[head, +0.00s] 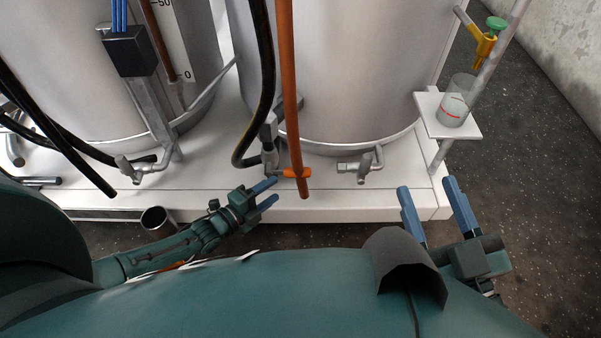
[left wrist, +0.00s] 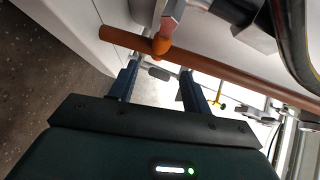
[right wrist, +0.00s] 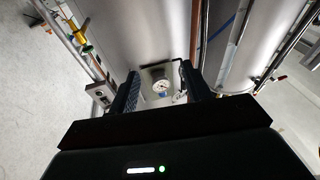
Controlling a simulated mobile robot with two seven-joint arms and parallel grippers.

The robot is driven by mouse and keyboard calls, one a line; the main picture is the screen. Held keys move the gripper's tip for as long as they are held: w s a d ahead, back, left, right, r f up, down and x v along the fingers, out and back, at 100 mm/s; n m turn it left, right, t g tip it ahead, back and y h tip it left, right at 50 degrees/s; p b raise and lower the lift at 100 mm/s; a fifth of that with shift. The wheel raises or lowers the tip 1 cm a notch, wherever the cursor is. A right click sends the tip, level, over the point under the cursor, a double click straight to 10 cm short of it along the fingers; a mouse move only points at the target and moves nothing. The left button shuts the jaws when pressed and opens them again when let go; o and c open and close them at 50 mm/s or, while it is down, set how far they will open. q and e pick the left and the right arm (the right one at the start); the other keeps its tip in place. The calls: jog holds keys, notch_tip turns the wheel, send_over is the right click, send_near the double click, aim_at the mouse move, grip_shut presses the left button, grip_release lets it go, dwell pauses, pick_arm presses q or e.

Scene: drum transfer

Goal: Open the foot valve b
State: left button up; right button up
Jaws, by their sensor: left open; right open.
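Low valves sit at the feet of two large steel tanks; no label b is readable. One small metal valve (head: 362,168) is at the foot of the right tank (head: 350,60). Another valve (head: 128,168) is at the left tank (head: 60,80). A metal fitting (head: 269,148) joins a black hose between them. My left gripper (head: 270,193) is open and empty, just left of the pipe's lower end; the pipe crosses ahead in the left wrist view (left wrist: 215,52). My right gripper (head: 427,190) is open and empty, right of the right tank's valve.
The tanks stand on a white plinth (head: 225,200). A small shelf (head: 434,118) with a beaker (head: 457,103) is mounted on a pole at right, beneath a yellow tap (head: 485,42) with a green knob. Black hoses (head: 55,140) run at left. A round gauge (right wrist: 162,86) shows in the right wrist view.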

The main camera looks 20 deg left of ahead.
aim_at(295, 175)
pick_arm(q)
jog(key=b+x, duration=0.4)
jog(key=x, duration=0.5)
jog(key=shift+w+d+f, duration=0.1)
jog(key=shift+w+f, duration=0.1)
jog(key=shift+w, duration=0.1)
jog(key=shift+w+d+r, duration=0.1)
jog(key=shift+w+d, duration=0.15)
jog(key=shift+w, duration=0.2)
pick_arm(e)
jog(key=shift+w+d+r+n+t+y, duration=0.1)
jog(key=shift+w+r+n+t+y, duration=0.2)
jog(key=shift+r+n+y, duration=0.45)
jog(key=shift+w+d+r+n+t+y, duration=0.1)
jog(key=shift+r+n+t+y, duration=0.25)
jog(key=shift+r+n+y, duration=0.35)
jog(key=shift+w+r+n+t+y, duration=0.2)
jog(key=shift+r+n+t+y, duration=0.25)
jog(key=shift+r, duration=0.45)
pick_arm(q)
jog(key=shift+c, duration=0.6)
grip_shut()
